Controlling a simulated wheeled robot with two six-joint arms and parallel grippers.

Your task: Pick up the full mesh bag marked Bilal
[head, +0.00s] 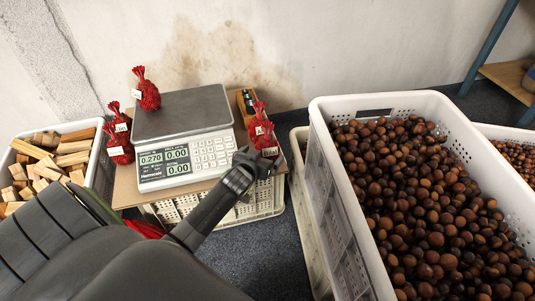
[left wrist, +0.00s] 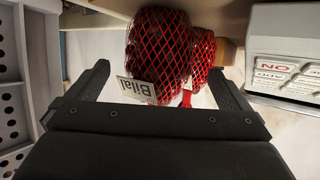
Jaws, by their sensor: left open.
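The full red mesh bag with the white tag reading Bilal (left wrist: 155,45) fills the middle of the left wrist view, its tag hanging toward me. In the head view the bag (head: 263,138) sits just right of the scale, at the board's right edge. My left gripper (head: 259,160) is at the near side of this bag. In the left wrist view my left gripper (left wrist: 160,75) is open, its fingers apart on either side of the bag; I cannot tell whether they touch it. A second red bag (left wrist: 203,50) is close beside and behind it. My right gripper is not in view.
The scale (head: 183,135) stands left of the bag, close to my left gripper. A white crate of chestnuts (head: 320,130) stands at right, a crate of wood blocks (head: 95,165) at left.

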